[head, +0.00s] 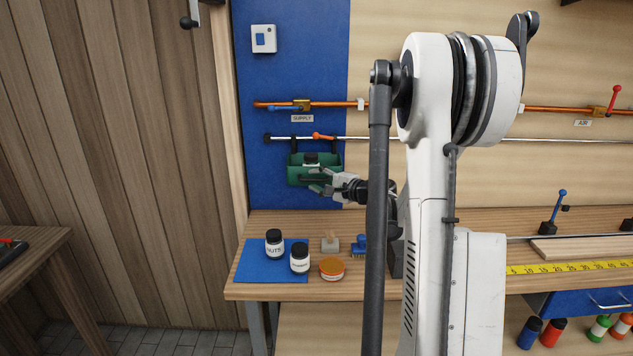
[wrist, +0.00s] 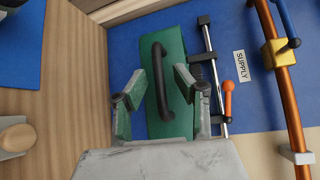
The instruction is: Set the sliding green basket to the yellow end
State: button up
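The green basket (head: 332,160) hangs from a thin silver rail (head: 352,138) near its left, black-tipped end, against the blue panel. An orange lever (head: 322,136) sits on the rail above it. In the wrist view the basket (wrist: 181,45) shows its black handle (wrist: 160,70), with the orange lever (wrist: 228,98) and rail (wrist: 208,45) to its right. My gripper (head: 316,182) is at the basket's front. In the wrist view my gripper (wrist: 158,82) is open, its fingers on either side of the handle with gaps between. No yellow end of the rail is visible; my arm hides part of the rail.
A copper pipe (head: 340,104) with a SUPPLY label runs above the rail. On the bench below are a blue mat (head: 262,270), jars (head: 300,258), an orange-lidded tin (head: 331,268) and brushes. A wooden wall (head: 130,150) stands close on the left.

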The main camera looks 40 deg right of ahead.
jog(key=shift+c, duration=0.5)
grip_shut()
